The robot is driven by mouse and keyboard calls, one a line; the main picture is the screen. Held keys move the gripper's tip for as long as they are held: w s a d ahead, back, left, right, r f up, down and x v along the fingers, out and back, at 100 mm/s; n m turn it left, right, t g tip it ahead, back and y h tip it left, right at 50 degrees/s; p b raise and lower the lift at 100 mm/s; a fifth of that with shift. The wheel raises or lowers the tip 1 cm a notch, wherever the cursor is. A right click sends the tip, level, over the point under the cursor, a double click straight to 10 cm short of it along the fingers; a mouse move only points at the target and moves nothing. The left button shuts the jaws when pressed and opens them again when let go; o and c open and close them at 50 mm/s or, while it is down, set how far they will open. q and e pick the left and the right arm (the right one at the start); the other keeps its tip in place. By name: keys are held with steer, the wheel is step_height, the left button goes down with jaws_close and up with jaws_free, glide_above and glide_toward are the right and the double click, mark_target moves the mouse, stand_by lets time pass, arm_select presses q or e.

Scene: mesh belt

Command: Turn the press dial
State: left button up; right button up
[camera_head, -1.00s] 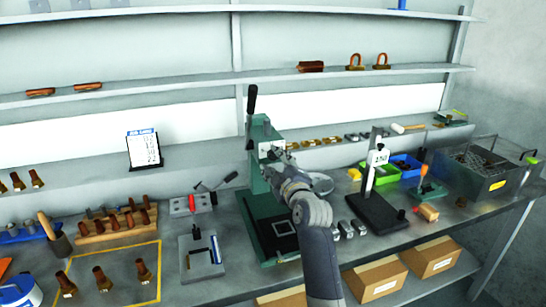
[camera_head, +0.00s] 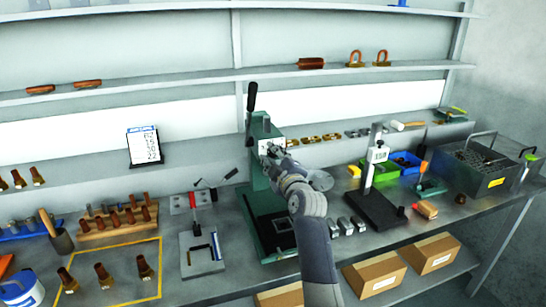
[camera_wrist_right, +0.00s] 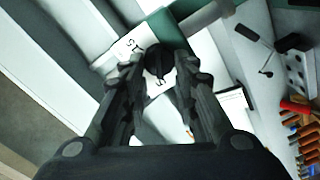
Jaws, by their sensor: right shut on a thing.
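The green press (camera_head: 260,128) stands at the middle of the bench, with a long black lever rising on its left side. My right gripper (camera_head: 271,151) is at the front of the press head. In the right wrist view, the dark round press dial (camera_wrist_right: 158,60) sits between the fingertips (camera_wrist_right: 160,78), in front of a white plate with printed figures. The fingers are shut on the dial. In the head view the gripper hides the dial. My left gripper is not in view.
A black-based stand (camera_head: 378,205) is to the right of the press, with green and blue bins behind it. A red-handled clamp (camera_head: 194,202) and a small grey fixture (camera_head: 201,252) are to the left. A shelf (camera_head: 190,88) runs above.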

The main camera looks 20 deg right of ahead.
steer(key=m+p, duration=0.2)
steer(key=m, duration=0.6)
steer(key=d+m+p, duration=0.1)
steer(key=m+p, duration=0.1)
steer(key=m, duration=0.6)
steer(key=d+m+p, duration=0.1)
steer(key=m+p, duration=0.2)
steer(key=m, duration=0.4)
steer(key=shift+r+m, duration=0.1)
steer(key=shift+m, duration=0.3)
stand_by(0.5)
steer(key=o, duration=1)
steer(key=shift+c, duration=0.2)
